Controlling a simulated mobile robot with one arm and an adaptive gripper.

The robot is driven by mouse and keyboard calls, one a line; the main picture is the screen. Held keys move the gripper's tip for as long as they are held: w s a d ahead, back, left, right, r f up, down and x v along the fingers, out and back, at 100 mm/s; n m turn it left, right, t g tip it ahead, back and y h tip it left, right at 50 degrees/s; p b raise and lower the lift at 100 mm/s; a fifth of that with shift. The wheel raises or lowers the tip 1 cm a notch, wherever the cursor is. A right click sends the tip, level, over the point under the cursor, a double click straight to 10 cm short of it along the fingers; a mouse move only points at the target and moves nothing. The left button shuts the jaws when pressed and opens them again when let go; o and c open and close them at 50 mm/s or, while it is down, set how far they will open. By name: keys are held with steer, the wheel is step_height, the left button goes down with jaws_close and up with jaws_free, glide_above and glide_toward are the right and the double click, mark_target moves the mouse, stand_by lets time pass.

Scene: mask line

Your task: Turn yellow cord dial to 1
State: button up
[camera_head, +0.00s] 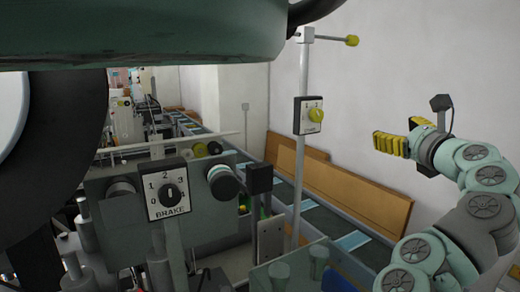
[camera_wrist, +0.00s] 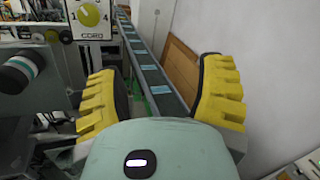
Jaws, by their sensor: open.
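The yellow cord dial (camera_head: 316,115) is a yellow knob on a small white plate fixed to a grey post, right of centre in the head view. In the wrist view the same yellow knob (camera_wrist: 90,14) shows at the top left on a plate marked CORD, cut by the top edge, with some numbers around it. My gripper (camera_head: 388,144) is at the right in the head view, apart from the dial. In the wrist view its yellow ribbed fingers (camera_wrist: 160,95) are spread wide with nothing between them. The knob's exact setting is too small to read.
A black BRAKE dial (camera_head: 172,194) on a white plate stands on the machine at centre left. A conveyor (camera_head: 350,240) with blue pieces runs behind the post. Brown boards (camera_head: 345,187) lean on the wall.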

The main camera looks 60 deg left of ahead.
steer(key=s+a+r+n+g, duration=0.1)
steer(key=s+a+n+g, duration=0.1)
steer(key=s+g, duration=0.35)
steer(key=y+p, duration=0.1)
steer(key=p, duration=0.5)
glide_toward(319, 116)
steer(key=a, duration=0.4)
steer(key=shift+w+a+r, duration=0.2)
steer(key=shift+w+a, duration=0.15)
steer(key=shift+a, duration=0.05)
steer(key=shift+a+r+p, duration=0.15)
steer(key=shift+a+p, duration=0.5)
steer(key=shift+a, duration=0.1)
steer(key=shift+w+a+p, duration=0.1)
steer(key=shift+a+p, duration=1.2)
steer(key=shift+a, duration=0.4)
steer(key=shift+w+a+f, duration=0.15)
steer(key=shift+a+f, duration=0.15)
steer(key=shift+a, duration=0.1)
steer(key=shift+c, duration=0.2)
